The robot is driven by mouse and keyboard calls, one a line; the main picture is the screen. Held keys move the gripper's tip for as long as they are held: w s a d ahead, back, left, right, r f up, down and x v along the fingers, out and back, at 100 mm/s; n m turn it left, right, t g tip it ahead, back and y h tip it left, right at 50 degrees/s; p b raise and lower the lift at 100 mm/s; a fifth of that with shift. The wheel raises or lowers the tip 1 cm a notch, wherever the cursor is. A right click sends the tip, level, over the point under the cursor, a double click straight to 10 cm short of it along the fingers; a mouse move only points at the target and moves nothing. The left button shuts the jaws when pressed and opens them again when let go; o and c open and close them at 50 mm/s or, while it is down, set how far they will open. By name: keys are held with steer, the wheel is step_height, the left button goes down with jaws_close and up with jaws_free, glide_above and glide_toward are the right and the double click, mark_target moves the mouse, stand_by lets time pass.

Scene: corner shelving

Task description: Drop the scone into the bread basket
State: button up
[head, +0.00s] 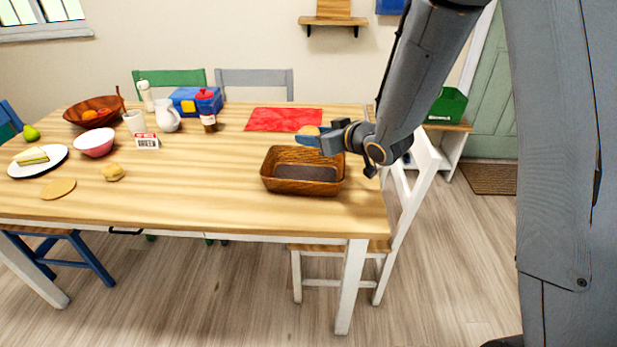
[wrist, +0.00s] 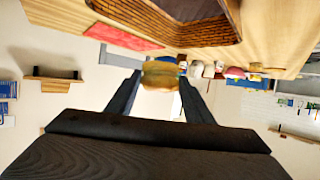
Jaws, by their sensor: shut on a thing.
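The brown woven bread basket (head: 305,187) stands on the table near its right end, and its inside looks empty. It also shows upside down at the top of the wrist view (wrist: 165,28). My gripper (head: 312,137) is shut on a tan scone (wrist: 160,74), held between the two fingertips. In the head view the scone (head: 307,131) is partly hidden by the fingers. The gripper and scone appear above the basket's far rim, apart from it; the exact height is hard to tell.
A red placemat (head: 284,119) lies behind the basket. A sauce bottle (head: 208,113), white jug (head: 167,116), pink bowl (head: 94,142) and a round bun (head: 113,172) stand farther left. The table between the bun and basket is clear.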

steer(key=shift+f+b, duration=0.85)
steer(key=shift+f, duration=0.45)
steer(key=o, duration=1.1)
steer(key=shift+s+d, duration=0.1)
steer(key=v, duration=0.7)
steer(key=shift+s+d+r, duration=0.15)
steer(key=shift+s+r, duration=0.05)
steer(key=shift+s, duration=0.05)
steer(key=shift+d, duration=0.1)
